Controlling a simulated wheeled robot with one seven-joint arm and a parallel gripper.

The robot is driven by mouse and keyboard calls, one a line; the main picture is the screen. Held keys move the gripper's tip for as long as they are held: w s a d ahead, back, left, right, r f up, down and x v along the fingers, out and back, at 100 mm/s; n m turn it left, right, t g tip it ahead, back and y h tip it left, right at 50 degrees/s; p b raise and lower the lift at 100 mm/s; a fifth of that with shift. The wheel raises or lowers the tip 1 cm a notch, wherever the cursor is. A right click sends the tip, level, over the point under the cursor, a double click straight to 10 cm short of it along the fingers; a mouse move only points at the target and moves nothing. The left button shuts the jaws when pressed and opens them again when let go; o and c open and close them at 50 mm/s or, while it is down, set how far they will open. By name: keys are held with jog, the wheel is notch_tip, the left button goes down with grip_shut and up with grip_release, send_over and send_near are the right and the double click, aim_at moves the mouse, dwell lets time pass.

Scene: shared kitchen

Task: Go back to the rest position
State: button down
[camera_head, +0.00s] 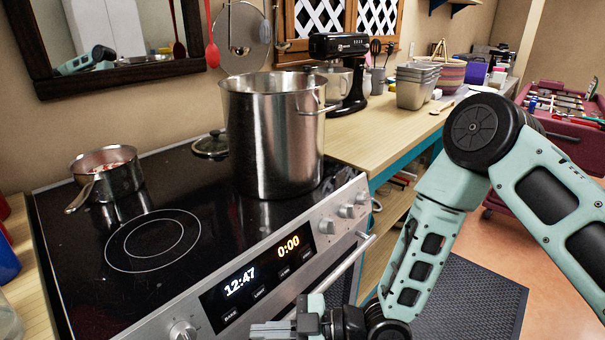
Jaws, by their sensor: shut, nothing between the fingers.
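My gripper (268,331) shows at the bottom of the head view, in front of the oven's front panel. Its fingers are shut with nothing held, and part of it is cut off by the lower picture edge. My arm comes in from the right, bends at a high elbow and runs down to the gripper. The gripper is apart from the pots on the stove.
A black stove (190,252) holds a large steel pot (275,135) at the back right and a small saucepan (107,172) at the left. A wooden counter (385,128) with a black mixer (345,80) and metal containers (415,88) runs right. A red cart (570,135) stands far right.

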jog(key=w+d+r+m+t+h, duration=0.25)
jog(key=d+r+m+h, duration=0.45)
jog(key=d+h, duration=0.5)
jog(key=s+d+r+m+g+h, duration=0.1)
jog(key=s+d+r+m+h, duration=0.1)
jog(key=s+d+r, duration=0.3)
jog(key=s+d+r+m+g+h, duration=0.1)
jog(key=s+d+r+m, duration=0.3)
jog(key=s, duration=0.5)
jog(key=shift+d+r+h, duration=0.4)
jog(key=shift+r, duration=0.2)
